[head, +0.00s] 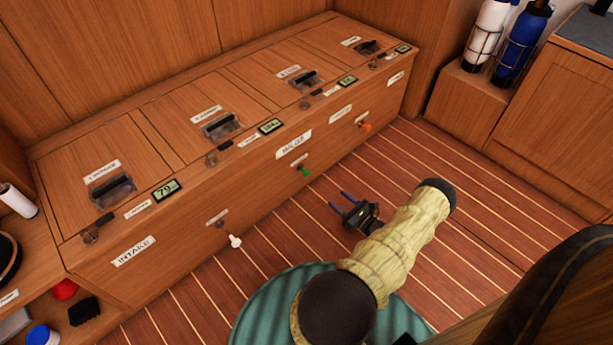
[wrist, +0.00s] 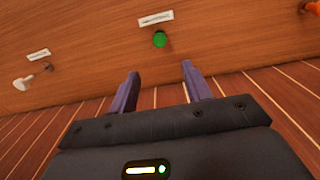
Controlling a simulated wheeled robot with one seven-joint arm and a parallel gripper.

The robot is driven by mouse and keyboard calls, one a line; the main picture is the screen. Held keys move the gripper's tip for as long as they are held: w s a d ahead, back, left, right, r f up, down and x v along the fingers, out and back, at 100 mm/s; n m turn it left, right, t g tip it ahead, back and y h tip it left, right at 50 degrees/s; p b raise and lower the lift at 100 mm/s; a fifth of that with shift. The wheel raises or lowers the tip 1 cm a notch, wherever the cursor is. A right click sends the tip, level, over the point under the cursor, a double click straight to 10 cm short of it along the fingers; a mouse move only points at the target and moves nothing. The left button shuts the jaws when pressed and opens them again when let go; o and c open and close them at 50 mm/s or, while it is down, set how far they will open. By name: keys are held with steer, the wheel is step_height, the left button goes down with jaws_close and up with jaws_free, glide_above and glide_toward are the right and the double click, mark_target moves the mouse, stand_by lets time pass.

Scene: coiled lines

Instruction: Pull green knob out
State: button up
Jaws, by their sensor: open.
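The green knob (head: 306,172) sticks out from the front face of the wooden bench, below a small white label. It also shows in the wrist view (wrist: 160,40), beyond the fingertips and roughly in line with the gap between them. My gripper (head: 340,200) is open and empty, its two purple fingers (wrist: 160,72) spread apart. It is in front of the bench, to the right of and a little below the green knob in the head view. The fingers do not touch the knob.
A white knob (head: 235,241) is left of the green one, and an orange knob (head: 366,126) is right of it, on the same bench front. Lidded compartments with latches line the bench top (head: 210,120). The striped floor (head: 430,160) before the bench is clear.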

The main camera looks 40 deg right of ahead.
mark_target(308, 173)
steer(key=shift+w, duration=0.1)
steer(key=w+b, duration=0.2)
steer(key=w, duration=0.3)
steer(key=w+a+b, duration=0.1)
steer(key=w+b, duration=0.2)
steer(key=w, duration=0.3)
steer(key=w+b, duration=0.3)
steer(key=w, duration=0.2)
steer(key=shift+w+a+f, duration=0.15)
steer(key=shift+w+a, duration=0.05)
steer(key=shift+w, duration=0.45)
steer(key=shift+r, duration=0.2)
steer(key=shift+c, duration=0.4)
